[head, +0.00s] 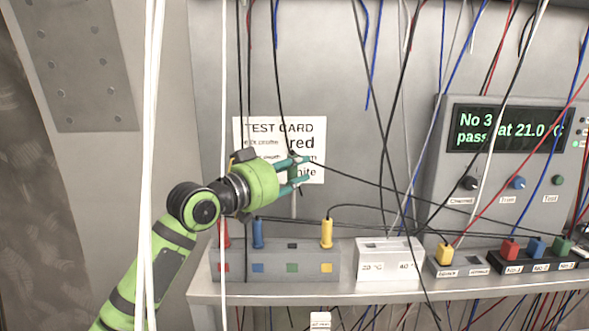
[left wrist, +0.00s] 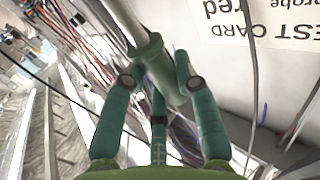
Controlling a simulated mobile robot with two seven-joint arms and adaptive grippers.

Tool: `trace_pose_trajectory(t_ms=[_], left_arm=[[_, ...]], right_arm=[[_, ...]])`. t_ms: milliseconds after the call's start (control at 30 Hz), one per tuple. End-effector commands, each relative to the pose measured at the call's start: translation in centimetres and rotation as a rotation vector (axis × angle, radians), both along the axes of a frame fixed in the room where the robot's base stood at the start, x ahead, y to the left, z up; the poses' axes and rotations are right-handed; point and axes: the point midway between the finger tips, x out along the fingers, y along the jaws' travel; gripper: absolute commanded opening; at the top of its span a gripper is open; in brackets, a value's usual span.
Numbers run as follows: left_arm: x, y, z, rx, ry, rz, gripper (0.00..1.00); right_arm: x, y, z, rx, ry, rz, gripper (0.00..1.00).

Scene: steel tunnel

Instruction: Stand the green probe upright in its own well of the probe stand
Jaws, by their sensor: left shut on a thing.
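My left gripper (head: 296,172) is in front of the test card, above the grey probe stand (head: 225,257). In the left wrist view its teal fingers are shut on the green probe (left wrist: 158,66), with its pale shaft running toward the top left. In the head view the fingers mostly hide the probe. The stand has red, blue, green and yellow marks. The red probe (head: 224,234), blue probe (head: 258,234) and yellow probe (head: 327,233) stand in it. The well (head: 292,246) above the green mark is empty. My right gripper is not in view.
A white block (head: 390,262) marked with temperatures stands right of the stand. Beyond it are a yellow plug (head: 444,254) and a row of red, blue and green plugs. A meter (head: 505,160) reads "No 3 pass at 21.0 C". Many loose cables hang across the area.

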Motion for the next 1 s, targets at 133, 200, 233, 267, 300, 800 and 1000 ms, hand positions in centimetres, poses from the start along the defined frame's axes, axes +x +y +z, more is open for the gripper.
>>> trace_pose_trajectory(t_ms=[133,200,233,267,300,800,1000], left_arm=[[-0.1,0.1,0.2,0.001,0.001,0.002,0.0],[-0.1,0.1,-0.1,0.002,0.004,0.002,0.0],[-0.1,0.1,-0.4,0.002,0.004,0.002,0.0],[-0.1,0.1,-0.6,0.002,0.002,0.002,0.0],[-0.1,0.1,-0.9,0.002,0.002,0.002,0.0],[-0.1,0.1,-5.3,0.002,0.002,0.003,0.0],[-0.1,0.1,-5.7,0.001,0.001,0.003,0.0]], right_arm=[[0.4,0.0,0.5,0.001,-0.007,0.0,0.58],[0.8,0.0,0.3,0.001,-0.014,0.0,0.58],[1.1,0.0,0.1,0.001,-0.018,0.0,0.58],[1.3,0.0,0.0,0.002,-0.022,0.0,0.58],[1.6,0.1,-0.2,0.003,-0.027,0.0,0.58],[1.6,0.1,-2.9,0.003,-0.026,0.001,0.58],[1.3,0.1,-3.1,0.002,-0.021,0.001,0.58]])
